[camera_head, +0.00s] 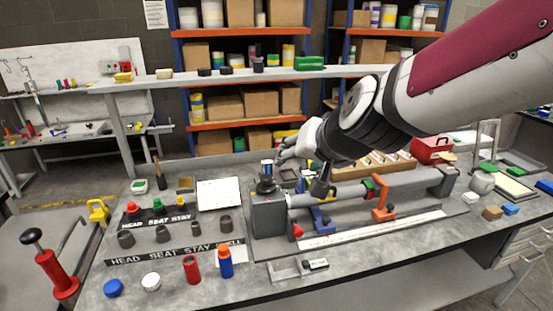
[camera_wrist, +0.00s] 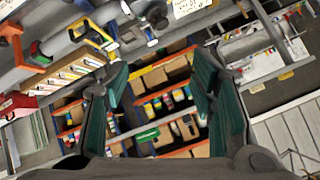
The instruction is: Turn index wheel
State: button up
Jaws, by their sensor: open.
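A dark round wheel-like part (camera_head: 266,185) sits on top of the grey block (camera_head: 268,215) at the left end of the bench fixture. I take it to be the index wheel, though its markings are too small to read. A small blue-and-white piece stands just above it. My gripper (camera_head: 284,151) is above and slightly right of this part, apart from it. In the wrist view, my gripper (camera_wrist: 160,65) has its green-padded fingers wide apart with nothing between them. A dark round part (camera_wrist: 156,15) shows at the top edge there, beyond the fingertips; I cannot tell which part it is.
A grey tube (camera_head: 340,196) with an orange clamp (camera_head: 381,200) runs right from the block. Left of it are dark cups and a white sheet (camera_head: 219,194). A red bottle (camera_head: 191,268) and blue bottle (camera_head: 225,262) stand in front. A raised shelf (camera_head: 200,77) crosses behind.

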jog(key=w+a+f+m+t+h, duration=0.1)
jog(key=w+a+f, duration=0.3)
jog(key=w+a, duration=0.15)
jog(key=m+t+h, duration=0.2)
jog(key=t+h, duration=0.5)
jog(key=h, duration=0.2)
send_near(266, 177)
jog(key=x, duration=0.6)
jog(key=f+x, duration=0.1)
jog(key=x, duration=0.3)
jog(key=shift+w, duration=0.1)
jog(key=shift+c, duration=0.5)
jog(key=c, duration=1.1)
